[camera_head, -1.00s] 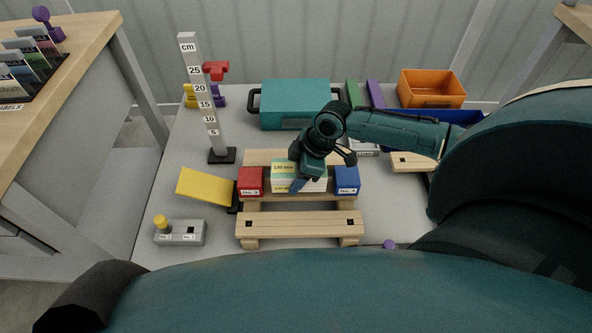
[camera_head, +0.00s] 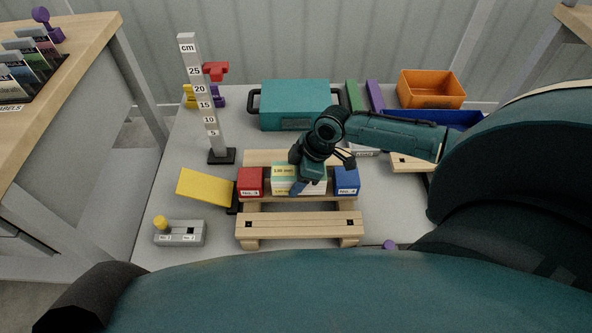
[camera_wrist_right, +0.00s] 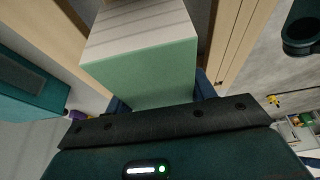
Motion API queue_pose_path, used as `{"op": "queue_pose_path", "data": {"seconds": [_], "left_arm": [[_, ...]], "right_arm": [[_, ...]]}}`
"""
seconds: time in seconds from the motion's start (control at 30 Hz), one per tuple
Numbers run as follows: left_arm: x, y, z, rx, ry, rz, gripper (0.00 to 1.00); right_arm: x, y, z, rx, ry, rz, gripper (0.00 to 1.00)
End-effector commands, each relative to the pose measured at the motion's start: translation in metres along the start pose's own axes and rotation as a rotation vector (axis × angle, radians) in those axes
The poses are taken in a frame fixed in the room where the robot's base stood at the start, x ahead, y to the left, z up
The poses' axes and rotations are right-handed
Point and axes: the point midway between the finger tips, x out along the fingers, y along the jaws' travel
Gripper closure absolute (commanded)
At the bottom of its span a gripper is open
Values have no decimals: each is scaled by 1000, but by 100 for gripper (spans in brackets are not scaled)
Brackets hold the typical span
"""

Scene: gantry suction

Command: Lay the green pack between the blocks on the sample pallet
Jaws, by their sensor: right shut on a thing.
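The green pack (camera_head: 284,171), pale green and cream with a label, is between the red block (camera_head: 251,183) on the left and the blue block (camera_head: 347,181) on the right. These blocks stand on the wooden sample pallet (camera_head: 300,219). My right gripper (camera_head: 308,182) is shut on the pack from above and hides part of its right half. In the right wrist view the pack (camera_wrist_right: 150,72) shows a pale green face and a whitish side at the jaws. I cannot tell whether its underside touches the pallet. My left gripper is not in view.
A height scale (camera_head: 205,105) with a red slider stands behind left. A tilted yellow plate (camera_head: 205,187) and a grey switch box (camera_head: 181,233) lie left of the pallet. A teal case (camera_head: 295,101) and an orange bin (camera_head: 431,88) stand at the back.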

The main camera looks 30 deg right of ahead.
Motion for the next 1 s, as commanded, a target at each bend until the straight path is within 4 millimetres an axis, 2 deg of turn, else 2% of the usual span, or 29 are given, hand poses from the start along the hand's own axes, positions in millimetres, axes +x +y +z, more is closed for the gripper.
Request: {"op": "queue_pose_path", "data": {"seconds": [0.4, 0.43, 0.73, 1.0], "left_arm": [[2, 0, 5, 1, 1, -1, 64], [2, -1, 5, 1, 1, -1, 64], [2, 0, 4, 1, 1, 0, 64], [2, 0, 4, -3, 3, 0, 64]], "right_arm": [[10, 0, 4, 0, 2, 1, 78], [10, 0, 4, 0, 2, 1, 45], [10, 0, 4, 0, 1, 1, 20], [10, 0, 5, 0, -1, -1, 20]]}}
